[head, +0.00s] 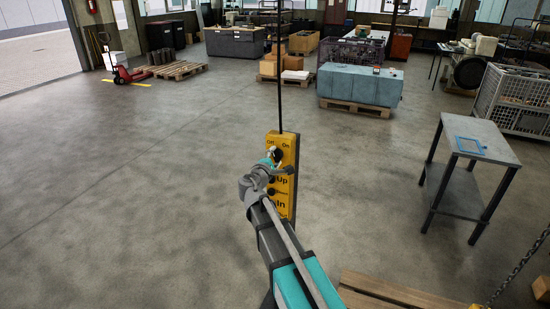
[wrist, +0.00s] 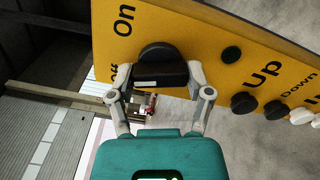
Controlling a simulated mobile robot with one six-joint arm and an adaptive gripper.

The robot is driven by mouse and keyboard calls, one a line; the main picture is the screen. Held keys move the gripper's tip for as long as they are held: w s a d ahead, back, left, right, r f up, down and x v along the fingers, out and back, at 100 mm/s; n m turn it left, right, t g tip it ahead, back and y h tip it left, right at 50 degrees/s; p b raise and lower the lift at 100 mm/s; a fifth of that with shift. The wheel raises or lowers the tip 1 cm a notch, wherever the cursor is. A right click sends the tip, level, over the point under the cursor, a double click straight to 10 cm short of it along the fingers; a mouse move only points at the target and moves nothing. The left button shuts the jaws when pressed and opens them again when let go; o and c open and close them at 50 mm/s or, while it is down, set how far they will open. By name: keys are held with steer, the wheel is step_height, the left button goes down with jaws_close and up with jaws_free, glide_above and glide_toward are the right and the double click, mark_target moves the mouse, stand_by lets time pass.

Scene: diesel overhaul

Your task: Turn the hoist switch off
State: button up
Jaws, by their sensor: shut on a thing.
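The yellow hoist pendant (head: 284,206) hangs upright on a dark cable in the head view, with "Off" at top left and "On" at top right. It fills the upper part of the wrist view (wrist: 200,37), turned sideways. The black hoist switch knob (wrist: 162,64) sits between these two labels. My gripper (wrist: 160,76) is shut on the knob, one finger on each side. The "Off" label is partly hidden by a finger. A pale strip shows on the knob; I cannot tell which label it points to. In the head view my gripper (head: 273,160) covers the pendant's upper left.
Black buttons (wrist: 244,103) marked "Up" and "Down" and white ones lie beside the switch. A grey metal table (head: 481,140) stands to the right. A wooden pallet (head: 375,292) lies at lower right, near a hanging chain (head: 518,268). The floor to the left is clear.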

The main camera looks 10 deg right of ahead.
steer(key=n, duration=0.4)
steer(key=shift+n, duration=0.4)
steer(key=o, duration=1.1)
steer(key=shift+o, duration=0.2)
steer(key=shift+s, duration=0.1)
steer(key=v, duration=1.2)
steer(key=shift+f, duration=0.15)
